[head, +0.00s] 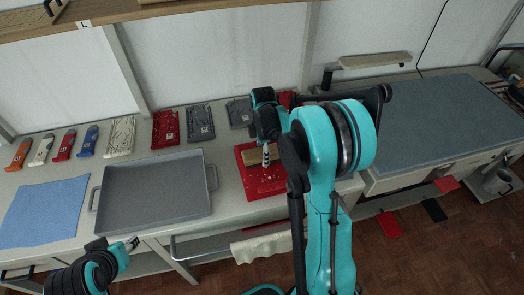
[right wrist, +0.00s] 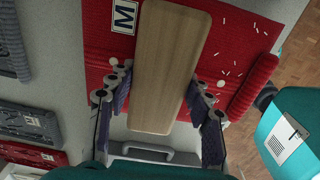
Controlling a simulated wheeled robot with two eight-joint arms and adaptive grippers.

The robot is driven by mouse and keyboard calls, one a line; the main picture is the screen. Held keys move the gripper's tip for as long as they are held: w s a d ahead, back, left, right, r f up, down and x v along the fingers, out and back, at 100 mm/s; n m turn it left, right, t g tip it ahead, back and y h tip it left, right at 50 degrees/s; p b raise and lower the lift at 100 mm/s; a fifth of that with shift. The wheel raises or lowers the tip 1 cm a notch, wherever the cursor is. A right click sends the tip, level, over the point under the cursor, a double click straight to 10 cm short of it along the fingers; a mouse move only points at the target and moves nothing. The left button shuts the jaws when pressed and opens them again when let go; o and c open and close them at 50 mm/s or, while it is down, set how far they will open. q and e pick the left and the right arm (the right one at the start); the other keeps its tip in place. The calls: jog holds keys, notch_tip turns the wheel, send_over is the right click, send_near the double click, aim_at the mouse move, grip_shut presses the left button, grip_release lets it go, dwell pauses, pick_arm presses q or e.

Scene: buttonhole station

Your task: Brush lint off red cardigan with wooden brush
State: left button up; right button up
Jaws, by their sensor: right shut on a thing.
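The red cardigan (head: 265,185) lies on the bench in the head view and fills the upper part of the right wrist view (right wrist: 232,30). White lint specks (right wrist: 228,62) show on its cloth right of the brush. My right gripper (head: 268,158) is shut on the wooden brush (right wrist: 170,60), one finger on each side of it. The brush (head: 257,154) lies lengthwise over the cardigan; whether it touches the cloth is hidden. My left gripper (head: 131,243) is low at the left, near the bench's front edge, away from the cardigan; its jaws are too small to judge.
A grey tray (head: 155,190) stands left of the cardigan, beside a blue cloth (head: 45,212). A grey-blue mat (head: 430,120) covers the right bench.

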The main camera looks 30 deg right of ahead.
aim_at(256, 141)
jog(key=shift+s+a, duration=0.2)
jog(key=shift+s, duration=0.7)
jog(key=shift+s+a, duration=0.1)
jog(key=shift+s, duration=0.5)
jog(key=shift+s+a, duration=0.25)
jog(key=shift+s, duration=0.95)
jog(key=shift+s+a, duration=0.2)
jog(key=shift+s, duration=0.75)
jog(key=shift+w+d, duration=0.2)
jog(key=shift+w, duration=0.85)
jog(key=shift+w+d+b, duration=0.2)
jog(key=shift+w+b, duration=0.1)
jog(key=shift+w, duration=0.55)
jog(key=shift+w+d, duration=0.2)
jog(key=shift+w, duration=0.8)
jog(key=shift+w+d, duration=0.15)
jog(key=shift+w, duration=0.75)
jog(key=shift+w+d, duration=0.25)
jog(key=shift+w, duration=0.95)
jog(key=shift+w+d, duration=0.25)
jog(key=shift+w, duration=1)
jog(key=shift+w+d, duration=0.25)
jog(key=shift+w, duration=0.95)
jog(key=shift+w+d, duration=0.2)
jog(key=shift+w, duration=0.8)
jog(key=shift+r, duration=0.15)
